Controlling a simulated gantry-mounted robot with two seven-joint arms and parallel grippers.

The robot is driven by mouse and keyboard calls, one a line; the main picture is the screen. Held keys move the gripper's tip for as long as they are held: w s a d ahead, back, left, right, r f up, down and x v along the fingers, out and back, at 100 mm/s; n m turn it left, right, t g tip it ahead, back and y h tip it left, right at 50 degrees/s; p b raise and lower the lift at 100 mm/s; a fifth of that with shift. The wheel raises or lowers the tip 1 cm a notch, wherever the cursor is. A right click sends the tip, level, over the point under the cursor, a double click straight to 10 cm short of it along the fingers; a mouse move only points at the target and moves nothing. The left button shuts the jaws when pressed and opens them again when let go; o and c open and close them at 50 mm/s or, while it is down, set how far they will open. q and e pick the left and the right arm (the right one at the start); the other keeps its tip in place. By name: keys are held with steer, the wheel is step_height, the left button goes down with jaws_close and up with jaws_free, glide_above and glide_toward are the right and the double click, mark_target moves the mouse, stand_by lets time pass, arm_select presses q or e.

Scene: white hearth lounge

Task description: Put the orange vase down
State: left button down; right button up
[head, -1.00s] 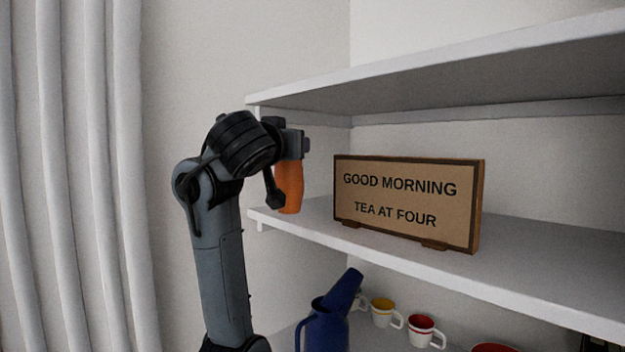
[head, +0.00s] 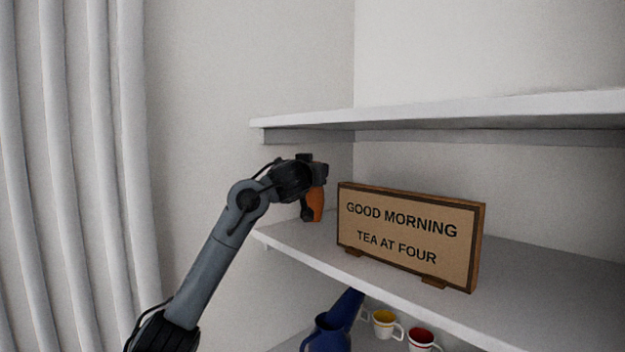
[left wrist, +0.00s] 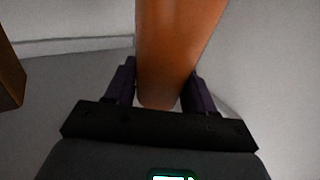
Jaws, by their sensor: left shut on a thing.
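The orange vase (head: 317,203) is at the left end of the middle shelf (head: 480,306), left of the sign. My left gripper (head: 314,181) is shut on the vase, and the gripper hides part of it. In the left wrist view the vase (left wrist: 176,45) stands between the two dark fingers (left wrist: 160,92). I cannot tell whether its base touches the shelf. My right gripper is not in view.
A wooden sign (head: 405,240) reading "GOOD MORNING TEA AT FOUR" stands close to the right. An upper shelf (head: 450,112) is above. Below are a blue jug (head: 325,336), a yellow-lined cup (head: 384,322) and a red-lined cup (head: 422,338).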

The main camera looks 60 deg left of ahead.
mark_target(313, 192)
arm_select(q)
steer(key=f, duration=0.3)
steer(key=shift+a+f+p, duration=0.1)
steer(key=shift+a+p, duration=0.1)
steer(key=shift+p, duration=0.2)
steer(key=shift+w+f, duration=0.1)
steer(key=shift+f, duration=0.2)
steer(key=shift+c, duration=2)
jaws_free()
steer(key=shift+r, duration=0.15)
